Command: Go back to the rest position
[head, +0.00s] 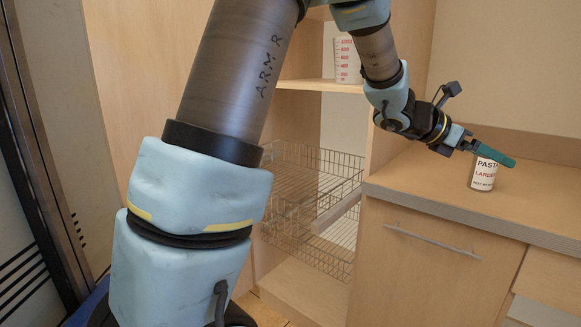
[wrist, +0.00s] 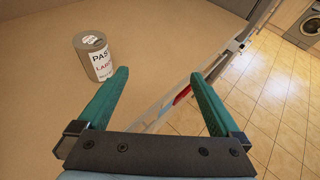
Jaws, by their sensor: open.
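My gripper (wrist: 160,100) is open, with its two green fingers spread and nothing between them. In the head view my gripper (head: 497,155) is above the counter at the right, at the end of my bent arm. A white can labelled PASTA LARDER (head: 484,172) stands upright on the counter, and one finger overlaps its top in that view. In the wrist view the can (wrist: 97,62) stands beyond and left of the left finger, apart from it.
The counter (head: 420,172) has cabinet doors and a drawer below. A wire basket (head: 305,180) is pulled out in the tall cabinet. A measuring cup (head: 346,60) stands on its shelf. Tiled floor (wrist: 250,90) and a washing machine (wrist: 305,22) lie at the right in the wrist view.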

